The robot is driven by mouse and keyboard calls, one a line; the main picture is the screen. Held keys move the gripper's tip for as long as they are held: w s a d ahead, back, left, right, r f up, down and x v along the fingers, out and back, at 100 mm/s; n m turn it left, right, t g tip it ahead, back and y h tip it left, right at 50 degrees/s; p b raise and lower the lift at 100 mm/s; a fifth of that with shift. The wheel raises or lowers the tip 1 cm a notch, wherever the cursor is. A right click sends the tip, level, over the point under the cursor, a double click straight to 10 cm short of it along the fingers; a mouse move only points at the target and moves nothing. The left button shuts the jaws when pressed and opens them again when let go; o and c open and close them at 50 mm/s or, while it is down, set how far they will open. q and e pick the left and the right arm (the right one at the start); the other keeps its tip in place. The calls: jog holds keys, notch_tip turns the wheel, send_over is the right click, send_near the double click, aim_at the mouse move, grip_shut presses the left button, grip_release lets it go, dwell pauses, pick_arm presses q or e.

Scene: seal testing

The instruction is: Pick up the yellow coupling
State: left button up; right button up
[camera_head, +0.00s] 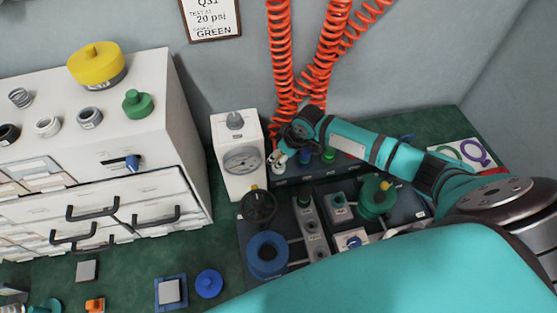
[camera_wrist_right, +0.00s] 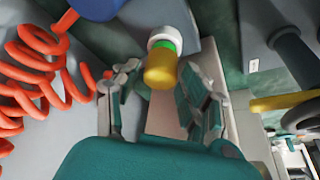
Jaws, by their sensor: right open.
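The yellow coupling (camera_wrist_right: 161,69) shows in the right wrist view as a short yellow cylinder, with a green band and a white ring beyond it. My right gripper (camera_wrist_right: 160,102) is open, with one finger on each side of the coupling's near end. I see no clear grip on it. In the head view my right gripper (camera_head: 279,158) is at the left end of the dark coupling rack (camera_head: 290,180), beside the white gauge box (camera_head: 238,185). There the gripper mostly hides the yellow coupling. My left gripper is not in view.
Coiled orange hoses (camera_head: 281,60) hang right behind my right gripper. Blue (camera_head: 305,158) and green (camera_head: 328,155) couplings stand close by. A dark test panel (camera_head: 285,205) with a black handwheel (camera_head: 258,205) lies in front. A white drawer cabinet (camera_head: 185,140) stands at left.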

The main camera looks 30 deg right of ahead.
jog(key=shift+w+a+f, duration=0.1)
jog(key=shift+w+f, duration=0.15)
jog(key=shift+f, duration=0.3)
grip_shut()
jog(key=shift+r, duration=0.15)
